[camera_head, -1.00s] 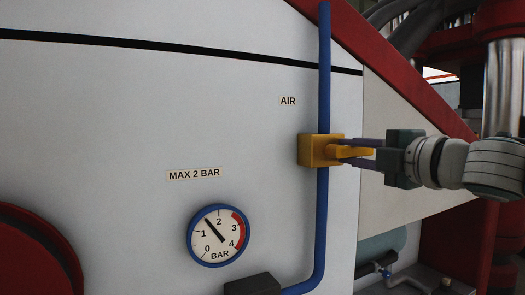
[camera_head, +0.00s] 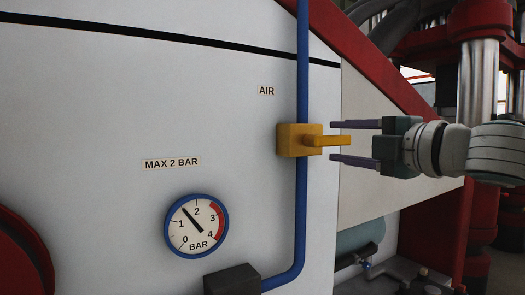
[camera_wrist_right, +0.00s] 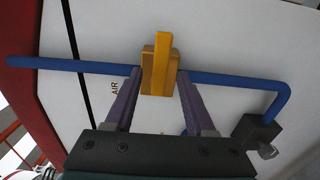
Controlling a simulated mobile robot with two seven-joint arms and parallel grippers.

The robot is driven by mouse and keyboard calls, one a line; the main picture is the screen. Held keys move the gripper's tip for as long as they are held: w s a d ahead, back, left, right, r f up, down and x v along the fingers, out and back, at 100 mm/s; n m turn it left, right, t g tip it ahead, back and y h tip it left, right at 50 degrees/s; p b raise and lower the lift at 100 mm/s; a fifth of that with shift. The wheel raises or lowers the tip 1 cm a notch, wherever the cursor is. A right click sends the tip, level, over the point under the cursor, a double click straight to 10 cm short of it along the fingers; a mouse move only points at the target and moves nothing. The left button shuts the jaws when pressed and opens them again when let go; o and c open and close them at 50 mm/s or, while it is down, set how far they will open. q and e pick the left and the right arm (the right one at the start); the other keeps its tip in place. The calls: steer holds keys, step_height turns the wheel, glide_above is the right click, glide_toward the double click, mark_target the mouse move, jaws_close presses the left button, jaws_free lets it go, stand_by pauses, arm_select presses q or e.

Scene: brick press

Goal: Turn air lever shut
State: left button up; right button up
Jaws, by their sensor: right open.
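The yellow air lever (camera_head: 330,141) sticks out to the right from its yellow valve block (camera_head: 292,140), crosswise to the upright blue pipe (camera_head: 301,210). My right gripper (camera_head: 337,142) is open, with one purple finger above the lever's end and one below it, gaps showing on both sides. In the right wrist view the lever (camera_wrist_right: 163,45) and block lie between and beyond the open fingers (camera_wrist_right: 160,74), which look clear of them. My left gripper is not in view.
A gauge (camera_head: 197,226) at lower left reads between 1 and 2 bar. The AIR label (camera_head: 267,91) is left of the pipe. A dark box (camera_head: 232,280) sits at the pipe's lower end. The white panel (camera_head: 120,110) around is flat.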

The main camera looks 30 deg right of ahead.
steer(key=s, duration=0.6)
steer(key=shift+s+d+b, duration=0.2)
steer(key=shift+s+b, duration=0.15)
steer(key=shift+b, duration=0.05)
stand_by(0.4)
